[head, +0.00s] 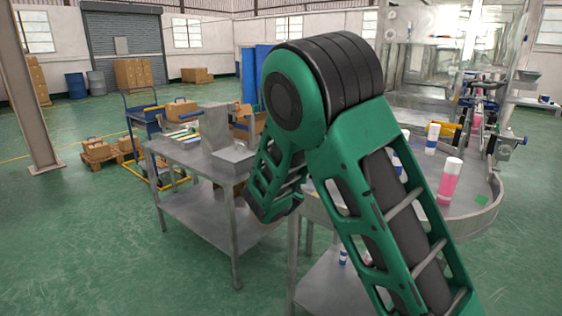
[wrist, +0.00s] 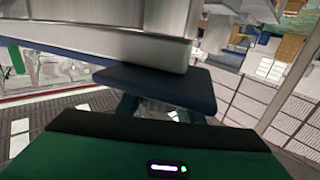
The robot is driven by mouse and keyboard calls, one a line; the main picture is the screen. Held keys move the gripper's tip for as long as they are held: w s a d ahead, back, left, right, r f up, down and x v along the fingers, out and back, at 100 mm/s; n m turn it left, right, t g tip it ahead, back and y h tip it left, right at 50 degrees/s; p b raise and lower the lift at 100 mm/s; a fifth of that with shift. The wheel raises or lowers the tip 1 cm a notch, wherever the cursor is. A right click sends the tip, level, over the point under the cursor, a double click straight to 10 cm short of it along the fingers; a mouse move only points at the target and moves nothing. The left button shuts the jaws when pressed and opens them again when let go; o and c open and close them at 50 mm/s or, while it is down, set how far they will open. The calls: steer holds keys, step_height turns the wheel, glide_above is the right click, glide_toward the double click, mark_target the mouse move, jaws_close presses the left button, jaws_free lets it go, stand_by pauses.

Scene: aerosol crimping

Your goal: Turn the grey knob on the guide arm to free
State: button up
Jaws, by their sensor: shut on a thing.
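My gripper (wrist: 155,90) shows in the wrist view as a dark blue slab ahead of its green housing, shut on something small. The gripped thing, most likely the grey knob, is hidden, so its shape and turn position cannot be read. A large grey metal part (wrist: 110,35) lies close above the slab and covers much of the view; I cannot tell whether it belongs to the guide arm. In the head view my green arm reaches up and bends down over the work tables. It hides my gripper, the knob and the guide arm there.
A grey steel bench (head: 180,152) with a metal box stands left of my arm.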

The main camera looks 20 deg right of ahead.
steer(key=shift+w+a+r+n+t+y, duration=0.1)
steer(key=shift+n+t+y, duration=0.2)
steer(key=shift+n+y, duration=0.85)
steer(key=shift+a+y, duration=0.1)
steer(key=shift+y, duration=0.95)
steer(key=shift+a+n+y, duration=0.3)
steer(key=shift+n+y, duration=0.45)
steer(key=shift+y, duration=0.05)
steer(key=o, duration=1.1)
steer(key=shift+c, duration=0.2)
steer(key=s, duration=1)
steer(key=shift+s+d, duration=0.3)
steer(key=shift+d, duration=0.15)
